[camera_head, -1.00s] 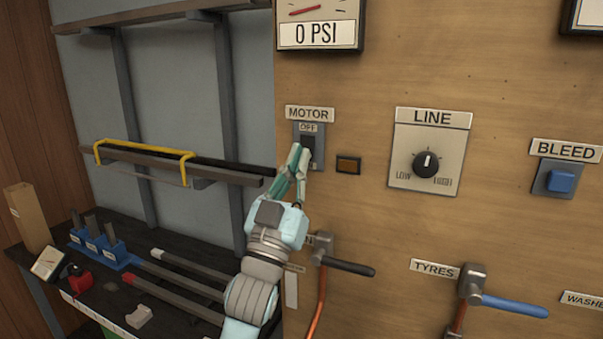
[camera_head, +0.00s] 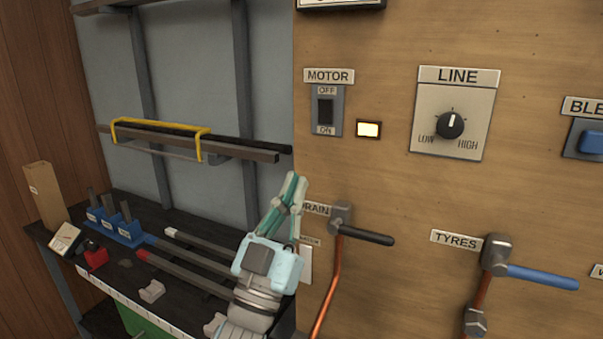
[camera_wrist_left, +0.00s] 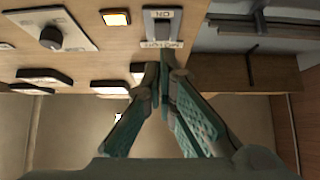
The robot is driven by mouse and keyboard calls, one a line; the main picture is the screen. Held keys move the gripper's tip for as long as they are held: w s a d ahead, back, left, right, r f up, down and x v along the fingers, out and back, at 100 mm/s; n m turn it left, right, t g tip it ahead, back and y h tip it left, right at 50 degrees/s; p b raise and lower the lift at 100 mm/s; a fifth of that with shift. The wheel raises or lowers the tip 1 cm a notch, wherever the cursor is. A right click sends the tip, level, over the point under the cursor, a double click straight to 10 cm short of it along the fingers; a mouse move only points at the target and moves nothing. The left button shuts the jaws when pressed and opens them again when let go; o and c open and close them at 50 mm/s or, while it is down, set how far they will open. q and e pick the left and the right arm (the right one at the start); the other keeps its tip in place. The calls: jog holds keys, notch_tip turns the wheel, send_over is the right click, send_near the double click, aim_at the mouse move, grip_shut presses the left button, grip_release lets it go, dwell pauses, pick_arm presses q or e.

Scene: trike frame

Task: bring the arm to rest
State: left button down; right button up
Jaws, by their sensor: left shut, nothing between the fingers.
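My left gripper (camera_head: 293,183) is shut and empty. In the head view it points upward in front of the board's left edge, below the MOTOR switch and apart from it. In the left wrist view my left gripper (camera_wrist_left: 158,75) shows its fingertips together. The MOTOR switch (camera_head: 326,110) is fully in sight, with OFF above and ON below its black rocker. It also shows in the left wrist view (camera_wrist_left: 162,16). The small lamp (camera_head: 368,129) beside it is lit pale yellow. My right gripper is in neither view.
The wooden board (camera_head: 400,190) carries the LINE knob (camera_head: 450,125), a blue BLEED button (camera_head: 592,141), a black DRAIN lever (camera_head: 365,236) close right of my gripper, and a blue TYRES lever (camera_head: 540,277). A dark bench (camera_head: 190,222) with tools stands at the left.

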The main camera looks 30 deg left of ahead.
pick_arm(q)
jog(key=shift+s+f, duration=0.45)
jog(key=shift+s, duration=0.15)
jog(key=shift+w, duration=0.15)
